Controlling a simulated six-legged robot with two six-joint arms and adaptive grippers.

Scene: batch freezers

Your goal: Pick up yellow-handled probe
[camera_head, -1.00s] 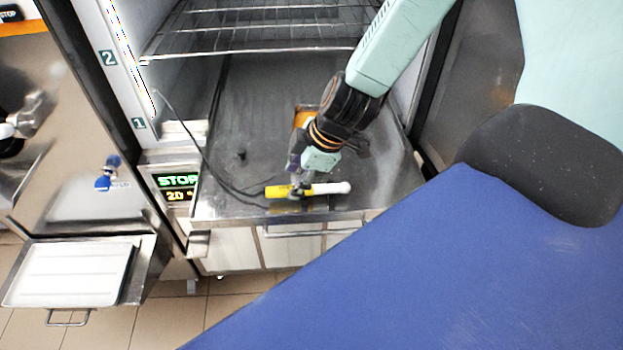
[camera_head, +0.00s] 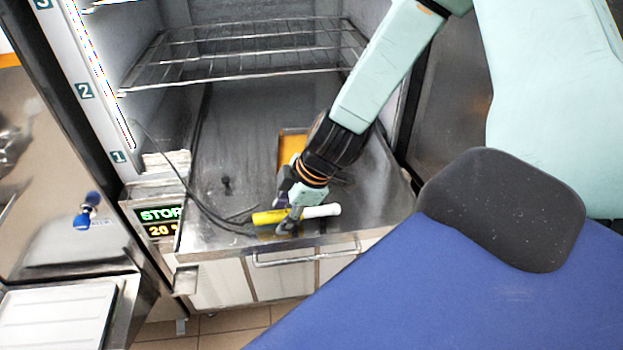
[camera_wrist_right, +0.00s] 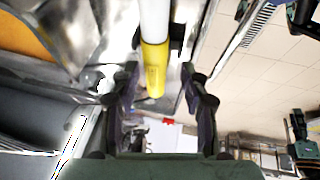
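The yellow-handled probe (camera_head: 270,217) is at the front of the freezer's steel bottom surface (camera_head: 225,239), yellow end to the left and white end to the right. A dark cable runs from near its yellow end. My right gripper (camera_head: 288,228) is at the probe's middle, where yellow meets white. I cannot tell whether the probe is clear of the surface. My left gripper is not in view.
An orange-yellow object (camera_head: 292,146) lies behind the gripper. A STOP display (camera_head: 160,222) is at the left, and a metal handle (camera_head: 305,253) is at the front.

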